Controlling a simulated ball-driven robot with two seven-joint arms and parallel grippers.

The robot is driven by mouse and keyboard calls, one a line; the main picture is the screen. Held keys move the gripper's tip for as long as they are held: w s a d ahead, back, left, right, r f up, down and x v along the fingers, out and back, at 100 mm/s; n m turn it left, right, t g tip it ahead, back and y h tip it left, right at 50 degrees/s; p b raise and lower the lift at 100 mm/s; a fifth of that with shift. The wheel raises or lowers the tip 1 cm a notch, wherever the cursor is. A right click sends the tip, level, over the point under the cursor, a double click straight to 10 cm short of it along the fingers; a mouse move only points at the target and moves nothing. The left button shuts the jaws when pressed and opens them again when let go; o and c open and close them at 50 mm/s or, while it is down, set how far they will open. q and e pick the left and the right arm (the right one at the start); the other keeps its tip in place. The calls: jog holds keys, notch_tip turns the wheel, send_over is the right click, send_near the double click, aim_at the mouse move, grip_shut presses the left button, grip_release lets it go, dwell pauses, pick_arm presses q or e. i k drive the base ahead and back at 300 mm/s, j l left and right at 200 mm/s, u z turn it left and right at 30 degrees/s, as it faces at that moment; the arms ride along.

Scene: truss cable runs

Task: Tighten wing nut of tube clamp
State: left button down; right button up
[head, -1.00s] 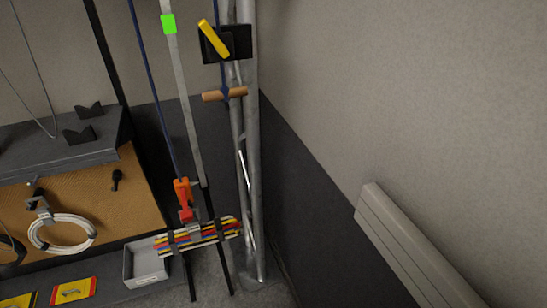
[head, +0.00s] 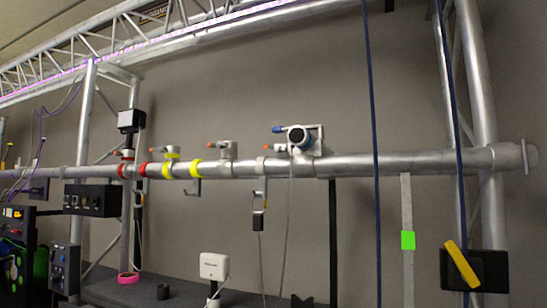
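Several tube clamps sit along a horizontal silver tube (head: 400,163) in the head view. The largest clamp (head: 304,147) is at mid-frame on top of the tube, with a blue-tipped handle and a dark round part facing me. A smaller clamp (head: 222,150) with an orange tip stands to its left. Another clamp (head: 172,152) sits by the yellow bands further left. A clamp with a hook (head: 260,168) hangs just left of the largest one. I cannot tell which part is the wing nut. Neither of my grippers is in view.
A lattice truss (head: 150,50) runs above, with upright tubes at left and right. Blue ropes (head: 372,150) and a grey strap with a green tag (head: 408,240) hang at right. A white box (head: 214,266) stands on a dark shelf below. Control boxes (head: 90,200) are at left.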

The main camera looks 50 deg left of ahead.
aim_at(278, 149)
jog(key=u, duration=1.6)
